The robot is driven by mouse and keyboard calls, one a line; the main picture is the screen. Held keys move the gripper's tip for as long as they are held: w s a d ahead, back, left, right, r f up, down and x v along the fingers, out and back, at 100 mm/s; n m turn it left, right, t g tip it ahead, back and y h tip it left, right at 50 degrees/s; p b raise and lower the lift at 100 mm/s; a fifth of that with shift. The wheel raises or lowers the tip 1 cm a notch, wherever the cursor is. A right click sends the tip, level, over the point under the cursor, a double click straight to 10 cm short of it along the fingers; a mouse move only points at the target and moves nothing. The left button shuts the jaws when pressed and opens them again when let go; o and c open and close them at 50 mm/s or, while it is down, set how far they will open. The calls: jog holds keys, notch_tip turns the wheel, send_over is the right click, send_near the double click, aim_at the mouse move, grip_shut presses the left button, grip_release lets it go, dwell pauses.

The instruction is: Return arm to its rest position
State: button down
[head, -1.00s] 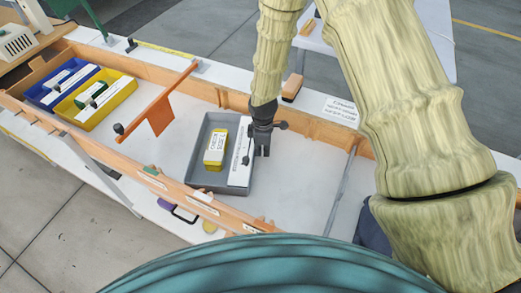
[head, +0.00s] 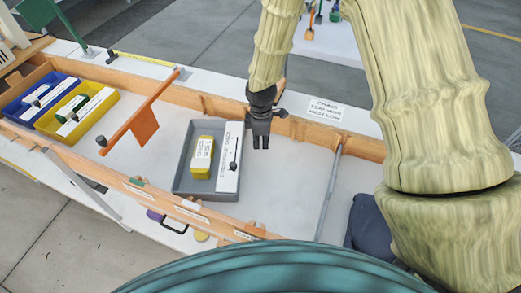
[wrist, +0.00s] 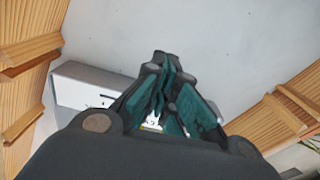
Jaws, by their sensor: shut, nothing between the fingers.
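My gripper (head: 260,143) hangs from my arm above the white bench, just right of a grey tray (head: 183,178). Its fingers are shut and empty; they also show in the wrist view (wrist: 165,95). The grey tray holds a small yellow box (head: 202,152) with a white label and a long white box (head: 229,150) with a black knob. No contact shows between the gripper and these.
Wooden rails (head: 215,104) border the bench. An orange flag-shaped divider (head: 145,122) stands left of the tray, with blue (head: 18,104) and yellow (head: 98,117) trays beyond. A grey bar (head: 329,195) crosses at right. A printed sign (head: 327,107) lies behind.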

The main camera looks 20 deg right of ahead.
jog(key=shift+r, duration=1.65)
